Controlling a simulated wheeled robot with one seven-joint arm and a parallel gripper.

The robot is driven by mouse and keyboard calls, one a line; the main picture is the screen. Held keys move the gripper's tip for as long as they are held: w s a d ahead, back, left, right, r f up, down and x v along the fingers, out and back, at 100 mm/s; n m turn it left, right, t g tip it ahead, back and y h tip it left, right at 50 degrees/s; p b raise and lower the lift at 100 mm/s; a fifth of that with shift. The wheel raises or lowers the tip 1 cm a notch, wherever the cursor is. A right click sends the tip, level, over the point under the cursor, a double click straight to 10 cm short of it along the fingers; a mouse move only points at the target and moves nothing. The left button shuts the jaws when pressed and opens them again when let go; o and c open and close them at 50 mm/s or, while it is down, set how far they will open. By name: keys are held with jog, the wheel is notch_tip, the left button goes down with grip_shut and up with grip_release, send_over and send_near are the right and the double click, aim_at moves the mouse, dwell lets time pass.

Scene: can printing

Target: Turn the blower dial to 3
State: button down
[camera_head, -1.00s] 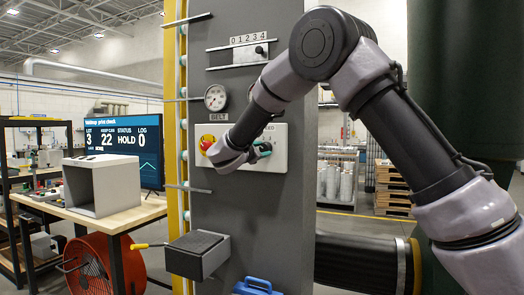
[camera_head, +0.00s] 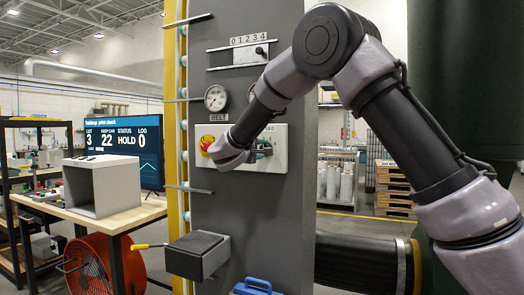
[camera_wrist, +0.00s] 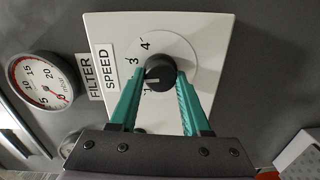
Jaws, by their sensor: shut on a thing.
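A black round dial knob (camera_wrist: 160,72) sits on a white plate in the wrist view, with a light pointer mark on its left side. The numbers 4, 3 and 1 show around it; the 2 is not visible, and the pointer faces left, below the 3. In the head view my gripper (camera_head: 264,149) is at the white control plate (camera_head: 280,160), and my wrist hides most of the dial.
A gauge (camera_head: 216,98) and a slider scale (camera_head: 248,41) are above. A table with a grey box (camera_head: 100,188) stands left.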

jog(key=shift+d+m, duration=0.15)
jog(key=shift+m, duration=2.05)
jog(key=shift+c, duration=1.8)
grip_release()
jog(key=shift+w, duration=0.1)
jog(key=v, duration=1.1)
